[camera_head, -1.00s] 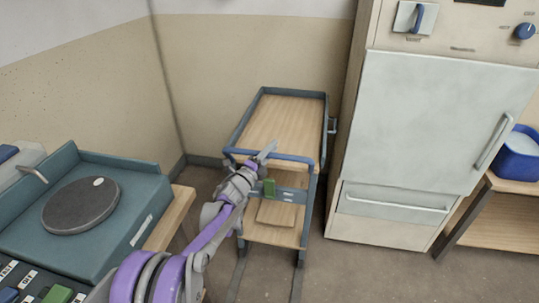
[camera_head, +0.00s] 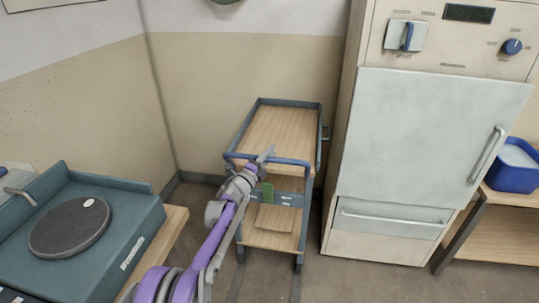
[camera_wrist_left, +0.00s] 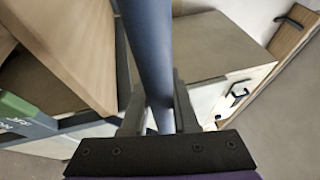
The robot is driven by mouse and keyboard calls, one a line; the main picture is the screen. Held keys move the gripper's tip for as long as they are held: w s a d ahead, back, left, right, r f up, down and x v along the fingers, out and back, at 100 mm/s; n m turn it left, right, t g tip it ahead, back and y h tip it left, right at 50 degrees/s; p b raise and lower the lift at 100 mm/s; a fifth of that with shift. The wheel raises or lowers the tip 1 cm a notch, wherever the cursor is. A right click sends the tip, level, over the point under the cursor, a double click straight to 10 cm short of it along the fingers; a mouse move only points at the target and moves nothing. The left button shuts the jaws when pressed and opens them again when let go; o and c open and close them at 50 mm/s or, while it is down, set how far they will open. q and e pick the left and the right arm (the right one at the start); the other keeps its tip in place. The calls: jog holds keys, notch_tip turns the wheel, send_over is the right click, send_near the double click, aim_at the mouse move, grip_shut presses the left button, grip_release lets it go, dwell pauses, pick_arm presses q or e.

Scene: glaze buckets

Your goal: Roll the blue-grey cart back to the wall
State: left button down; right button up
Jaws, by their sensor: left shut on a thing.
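The blue-grey cart (camera_head: 283,133) stands in the head view between the left wall and the tall kiln-like cabinet. It has wooden shelves, a blue-grey frame and a blue push handle (camera_head: 291,162) on the near side. My left gripper (camera_head: 264,160) is at the handle's left part. In the left wrist view its fingers (camera_wrist_left: 160,110) are shut around the blue handle bar (camera_wrist_left: 150,45). The back wall (camera_head: 240,65) is behind the cart; the gap between them cannot be judged exactly. My right gripper is not in view.
A pale cabinet (camera_head: 425,130) with a door and drawer stands close on the cart's right. A teal wheel unit (camera_head: 100,250) is at the left front. A blue tub (camera_head: 512,178) sits on a wooden shelf at right. Floor tracks (camera_head: 236,283) run under the cart.

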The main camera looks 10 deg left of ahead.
pick_arm(q)
jog(key=c, duration=0.7)
grip_release()
jog(key=shift+w, duration=0.2)
jog(key=shift+s, duration=0.2)
jog(key=v, duration=1)
jog(key=shift+s+a+f+p, duration=0.1)
jog(key=shift+s+a+p, duration=0.05)
jog(key=shift+s+p, duration=0.15)
